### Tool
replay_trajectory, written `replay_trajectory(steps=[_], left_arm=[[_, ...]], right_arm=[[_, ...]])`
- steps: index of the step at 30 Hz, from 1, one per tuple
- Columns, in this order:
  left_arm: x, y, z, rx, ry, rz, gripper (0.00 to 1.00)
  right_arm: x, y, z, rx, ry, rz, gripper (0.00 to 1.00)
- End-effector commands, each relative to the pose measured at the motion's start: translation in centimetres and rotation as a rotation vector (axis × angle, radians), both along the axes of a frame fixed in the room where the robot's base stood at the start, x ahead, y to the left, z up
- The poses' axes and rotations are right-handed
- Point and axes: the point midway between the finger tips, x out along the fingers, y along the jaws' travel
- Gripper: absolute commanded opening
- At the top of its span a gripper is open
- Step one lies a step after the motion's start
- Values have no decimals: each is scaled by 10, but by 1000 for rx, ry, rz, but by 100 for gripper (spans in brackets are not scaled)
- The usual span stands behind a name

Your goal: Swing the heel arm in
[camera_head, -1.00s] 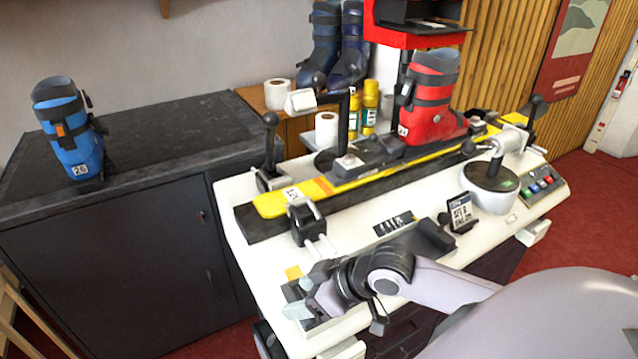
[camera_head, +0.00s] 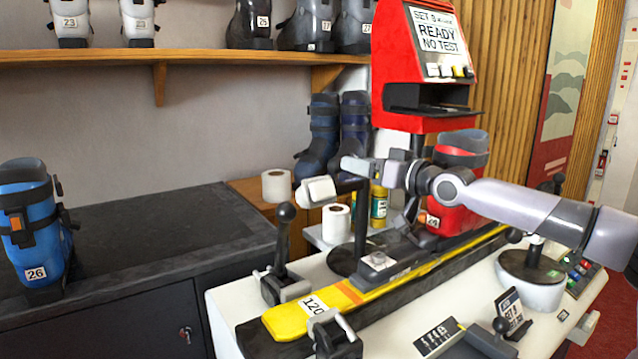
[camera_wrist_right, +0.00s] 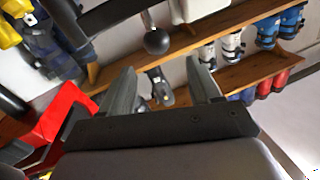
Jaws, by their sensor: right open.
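An arm with a pale pad (camera_head: 318,190) sits on a dark upright post (camera_head: 361,225) at the boot's heel side, and I take it to be the heel arm. The pad points left, away from the red boot (camera_head: 462,160), which stands on the yellow ski (camera_head: 375,292). My right gripper (camera_head: 354,167) is level with the top of the post, behind the pad. It hides the arm's knob in the head view. In the right wrist view the gripper (camera_wrist_right: 161,72) is open, with a black ball knob (camera_wrist_right: 157,40) ahead between its fingers, apparently not touched. My left gripper is out of view.
A clamp lever with a black knob (camera_head: 285,213) rises at the ski's near end. A red test machine (camera_head: 424,85) stands behind the boot. White rolls (camera_head: 276,186) and a dark cabinet (camera_head: 150,240) lie left. A shelf (camera_head: 210,56) with boots runs above.

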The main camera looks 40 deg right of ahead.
Motion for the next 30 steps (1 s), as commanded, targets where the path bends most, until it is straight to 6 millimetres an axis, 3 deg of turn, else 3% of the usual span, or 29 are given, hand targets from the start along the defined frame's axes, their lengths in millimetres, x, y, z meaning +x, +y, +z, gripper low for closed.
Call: replay_trajectory(steps=[1, 6, 16, 30], left_arm=[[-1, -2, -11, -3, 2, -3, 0], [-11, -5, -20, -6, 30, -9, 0], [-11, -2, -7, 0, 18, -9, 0], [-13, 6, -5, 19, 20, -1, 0]], right_arm=[[0, 0, -10, -1, -2, 0, 63], [1, 0, -14, 0, -3, -1, 63], [23, 3, -11, 5, -4, 3, 63], [66, 6, -13, 1, -2, 2, 63]])
